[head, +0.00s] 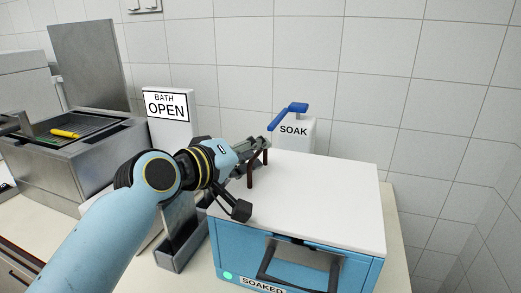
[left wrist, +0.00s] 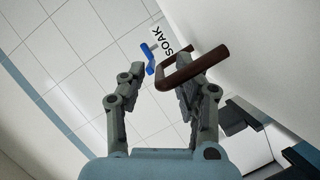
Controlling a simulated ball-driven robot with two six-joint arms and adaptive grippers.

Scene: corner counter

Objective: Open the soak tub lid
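The soak tub is a blue box (head: 235,245) with a white lid (head: 330,197) lying flat and closed on top. A dark brown bar handle (head: 264,158) stands on the lid toward its left back part. My left gripper (head: 264,146) is at this handle. In the left wrist view the gripper (left wrist: 155,75) has its fingers spread apart. The brown handle (left wrist: 205,63) lies by the right finger and partly overlaps its tip; I cannot tell whether they touch. My right gripper is not in view.
Behind the lid stands a white SOAK post (head: 294,133) with a blue lever (head: 288,115). A BATH OPEN sign (head: 167,106) and a metal bath (head: 65,145) holding a yellow item are at left. A dark grey handle (head: 300,265) and a green light (head: 228,275) are on the tub's front.

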